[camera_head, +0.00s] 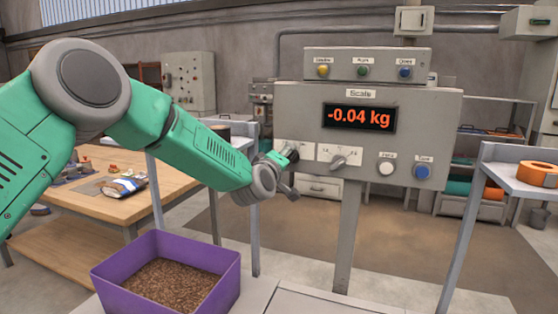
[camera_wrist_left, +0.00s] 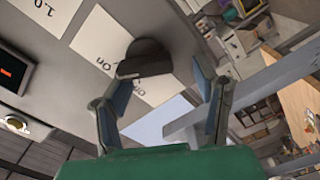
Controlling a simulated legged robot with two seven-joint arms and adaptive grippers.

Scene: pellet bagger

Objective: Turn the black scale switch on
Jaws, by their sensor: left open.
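The black scale switch (camera_wrist_left: 146,58) sits on the left end of the grey scale panel (camera_head: 430,130), beside a white label with On and Off lettering. In the head view the switch (camera_head: 291,151) is partly hidden by my left gripper (camera_head: 284,176). In the wrist view my left gripper (camera_wrist_left: 160,85) is open, with the switch just ahead of its fingertips, nearer the left finger. I cannot tell whether they touch. The orange display (camera_head: 359,117) is lit and reads -0.04 kg. My right gripper is not in view.
A grey dial (camera_head: 339,160) is right of the switch; white (camera_head: 386,169) and blue (camera_head: 422,171) buttons sit farther right. A purple bin (camera_head: 112,279) of brown pellets stands below my left arm. A wooden table (camera_head: 75,214) is at the left, an orange tape roll (camera_head: 537,174) at the right.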

